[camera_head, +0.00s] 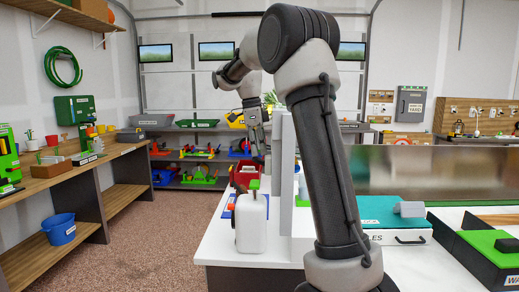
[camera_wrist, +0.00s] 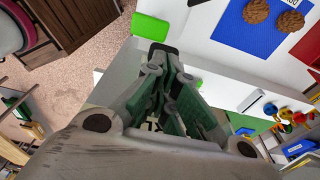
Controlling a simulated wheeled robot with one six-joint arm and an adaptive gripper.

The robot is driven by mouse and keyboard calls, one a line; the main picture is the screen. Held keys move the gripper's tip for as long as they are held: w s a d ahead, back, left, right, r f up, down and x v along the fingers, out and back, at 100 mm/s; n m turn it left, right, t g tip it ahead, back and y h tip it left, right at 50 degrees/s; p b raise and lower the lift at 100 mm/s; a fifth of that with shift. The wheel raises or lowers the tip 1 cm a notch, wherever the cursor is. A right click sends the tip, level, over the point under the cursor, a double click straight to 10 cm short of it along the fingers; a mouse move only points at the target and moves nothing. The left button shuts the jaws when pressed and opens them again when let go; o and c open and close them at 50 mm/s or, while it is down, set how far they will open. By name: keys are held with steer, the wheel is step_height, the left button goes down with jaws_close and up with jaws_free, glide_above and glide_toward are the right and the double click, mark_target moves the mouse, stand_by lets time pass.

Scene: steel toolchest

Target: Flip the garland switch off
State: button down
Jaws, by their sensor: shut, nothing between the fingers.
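I cannot pick out a switch marked for the garland in either view. Small plates with switch-like parts (camera_head: 382,97) hang on the back wall at the right, too small to read. My gripper (camera_wrist: 157,52) is shut and empty in the wrist view, its fingertips together over a white surface beside a bright green piece (camera_wrist: 150,28). I cannot tell whether the fingertips touch anything.
On the white bench (camera_head: 225,245) stand a white jug (camera_head: 251,225), a red bin (camera_head: 245,175) and a teal-topped box (camera_head: 385,210). A blue mat (camera_wrist: 235,35) with cookies shows in the wrist view. A wooden bench (camera_head: 70,180) runs along the left; carpet (camera_head: 150,245) is clear between.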

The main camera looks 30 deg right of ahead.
steer(key=shift+w+a+f+h, duration=0.1)
steer(key=shift+a+h, duration=0.1)
steer(key=shift+h, duration=0.2)
steer(key=shift+w+a+f+g+h, duration=0.2)
steer(key=shift+a+f+g+h, duration=0.1)
steer(key=shift+g+h, duration=0.25)
steer(key=shift+w+a+f+g+h, duration=0.2)
steer(key=shift+a+f+g+h, duration=0.1)
steer(key=shift+g+h, duration=0.2)
steer(key=shift+w+f, duration=0.1)
steer(key=shift+w+a+f, duration=0.15)
steer(key=shift+a+f, duration=0.2)
steer(key=shift+f, duration=0.2)
steer(key=shift+w+a+f+g+h, duration=0.15)
steer(key=shift+f+g+h, duration=0.3)
steer(key=shift+h, duration=0.3)
steer(key=shift+r, duration=0.1)
steer(key=shift+s+d+r, duration=0.3)
steer(key=shift+s+d, duration=0.15)
steer(key=shift+d, duration=0.15)
